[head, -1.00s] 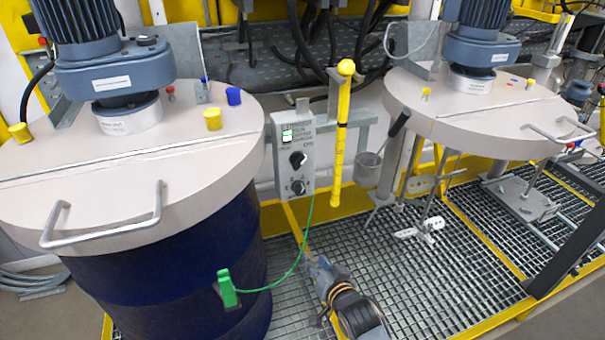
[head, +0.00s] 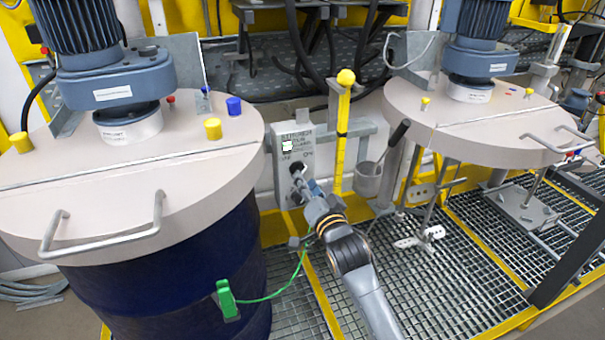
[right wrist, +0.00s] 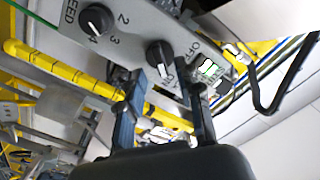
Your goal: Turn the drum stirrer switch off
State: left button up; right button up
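The grey switch box (head: 287,150) hangs between the two drum lids. Its upper black knob (head: 297,168) shows just past my right gripper (head: 303,180), which hides the lower knob. In the right wrist view, the off/on switch knob (right wrist: 158,56) lies ahead, between the lines of my two spread fingers (right wrist: 163,82). The gripper is open and its tips are close to the knob; whether they touch it I cannot tell. The speed knob (right wrist: 97,19) sits to the upper left there. My left gripper is not in view.
A blue drum (head: 190,270) with a handled lid (head: 80,190) stands at left, a green clamp (head: 227,299) on its side. A yellow post (head: 342,130) and a metal cup (head: 368,179) are right of the box. A second lid (head: 470,120) is farther right.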

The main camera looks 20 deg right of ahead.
jog(key=w, duration=0.3)
jog(key=shift+w, duration=0.25)
grip_shut()
